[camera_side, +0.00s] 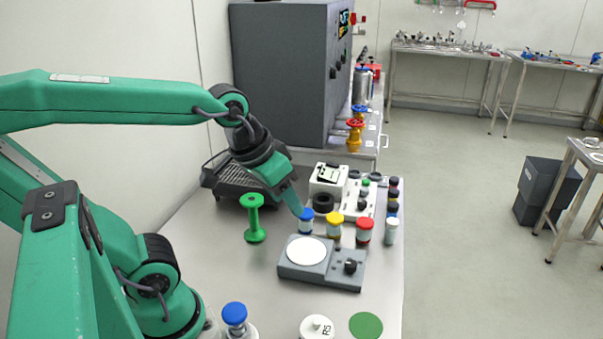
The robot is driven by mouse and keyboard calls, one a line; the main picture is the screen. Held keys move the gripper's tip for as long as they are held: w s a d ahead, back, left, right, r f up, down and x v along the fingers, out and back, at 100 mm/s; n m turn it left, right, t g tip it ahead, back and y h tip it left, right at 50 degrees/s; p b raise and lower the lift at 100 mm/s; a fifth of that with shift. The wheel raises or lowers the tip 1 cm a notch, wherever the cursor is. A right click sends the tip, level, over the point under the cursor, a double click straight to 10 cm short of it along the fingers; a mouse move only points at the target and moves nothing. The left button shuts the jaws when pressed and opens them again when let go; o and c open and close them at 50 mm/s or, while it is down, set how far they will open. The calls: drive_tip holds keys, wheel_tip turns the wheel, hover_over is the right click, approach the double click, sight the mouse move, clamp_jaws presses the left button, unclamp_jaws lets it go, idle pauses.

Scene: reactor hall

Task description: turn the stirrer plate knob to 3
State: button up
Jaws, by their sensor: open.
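The stirrer plate (322,279) is a grey box on the bench with a round white top (306,251) on its left. Its black knob (350,266) sits on the right part; its setting is too small to read. My green gripper (297,208) is above and behind the plate, up and left of the knob, pointing down near a blue-capped jar. It is apart from the knob and nothing shows held. The gap between its fingers is hard to make out at this angle.
Behind the plate stand blue-capped (306,222), yellow-capped (335,224) and red-capped (364,231) jars and a white vial (391,231). A green spool (254,219) stands left. A white lidded pot (317,328) and green disc (366,325) lie in front.

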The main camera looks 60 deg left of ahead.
drive_tip(key=w+d+f+n+g, duration=0.1)
drive_tip(key=w+f+n+g, duration=0.3)
drive_tip(key=w, duration=0.4)
drive_tip(key=n+g, duration=0.1)
drive_tip(key=n, duration=0.6)
hover_over(351, 263)
wheel_tip(351, 263, down, 9)
drive_tip(key=shift+f, duration=0.2)
drive_tip(key=shift+f, duration=0.15)
drive_tip(key=shift+f, duration=3.75)
drive_tip(key=c, duration=1)
